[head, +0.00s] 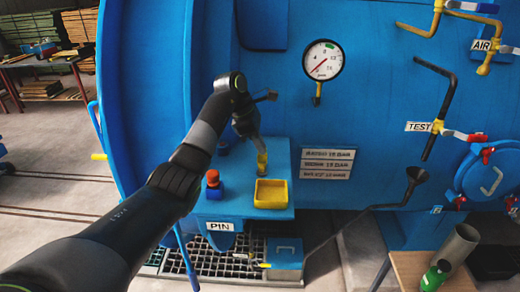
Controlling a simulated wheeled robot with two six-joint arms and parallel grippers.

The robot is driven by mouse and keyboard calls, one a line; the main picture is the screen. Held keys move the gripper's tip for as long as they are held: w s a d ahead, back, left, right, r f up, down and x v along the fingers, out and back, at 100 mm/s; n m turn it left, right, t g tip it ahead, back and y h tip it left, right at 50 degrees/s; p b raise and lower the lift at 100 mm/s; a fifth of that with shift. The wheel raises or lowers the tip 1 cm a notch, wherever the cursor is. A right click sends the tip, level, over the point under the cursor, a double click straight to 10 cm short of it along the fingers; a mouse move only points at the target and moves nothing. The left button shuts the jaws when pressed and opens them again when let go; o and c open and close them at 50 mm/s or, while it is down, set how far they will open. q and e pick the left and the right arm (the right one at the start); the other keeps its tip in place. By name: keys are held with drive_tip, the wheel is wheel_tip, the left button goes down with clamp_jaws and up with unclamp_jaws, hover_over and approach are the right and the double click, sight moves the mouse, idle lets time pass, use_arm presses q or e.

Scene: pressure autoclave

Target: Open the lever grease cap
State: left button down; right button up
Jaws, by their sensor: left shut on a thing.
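My left arm reaches in from the left, and its gripper (250,130) is over the blue shelf (236,210) at the front of the blue vessel. The gripper is small and dark here. It is shut on a slim part with a grey upper end and a yellow lower end (262,162), which stands at the back of the shelf. I cannot tell whether this is the lever grease cap. A small red-topped knob or cap (213,178) stands at the shelf's left, apart from the gripper. My right gripper is out of view.
A yellow tray (271,204) sits on the shelf, right in front of the held part. A PIN label (220,226) is on its front. A pressure gauge (323,60) and pipe valves are at right. A wooden stand (412,270) holds a grey cylinder and green bottle.

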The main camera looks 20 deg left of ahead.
use_arm(q)
drive_tip(key=shift+w+g, duration=0.2)
drive_tip(key=shift+g, duration=0.1)
idle(0.4)
drive_tip(key=c, duration=1.6)
unclamp_jaws()
drive_tip(key=shift+o, duration=0.2)
